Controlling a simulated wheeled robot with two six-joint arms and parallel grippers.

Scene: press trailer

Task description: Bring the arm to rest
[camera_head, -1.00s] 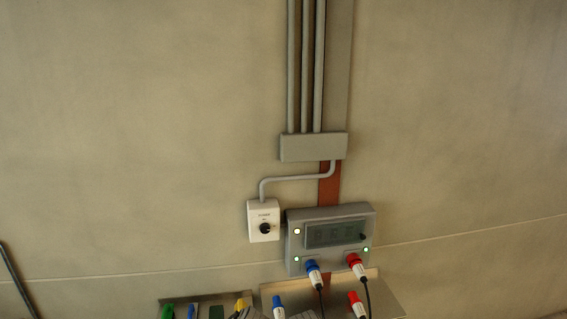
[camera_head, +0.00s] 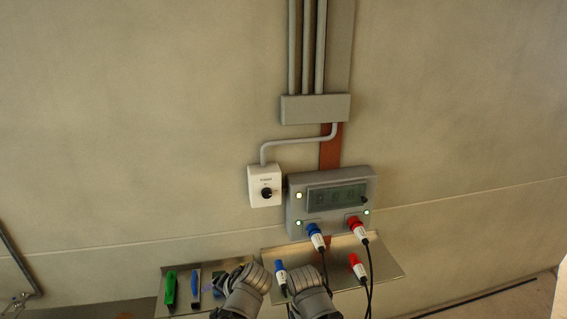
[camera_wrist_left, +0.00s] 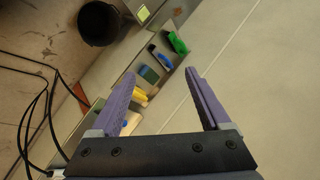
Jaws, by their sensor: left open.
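My left gripper (camera_wrist_left: 160,88) is open in the left wrist view, with its two purple fingers wide apart and nothing between them. Beyond the fingers lie a steel shelf and the plain wall. In the head view, grey parts of my arms stand at the bottom middle, in front of the shelf, hiding part of it. The fingertips cannot be made out clearly there. My right gripper cannot be seen.
A grey socket box (camera_head: 296,222) on the wall holds a blue plug (camera_head: 315,236) and a red plug (camera_head: 357,229). A white switch (camera_head: 264,186) sits beside it. The steel shelf (camera_head: 390,270) below holds loose plugs and tools. A dark bucket (camera_wrist_left: 98,22) shows in the wrist view.

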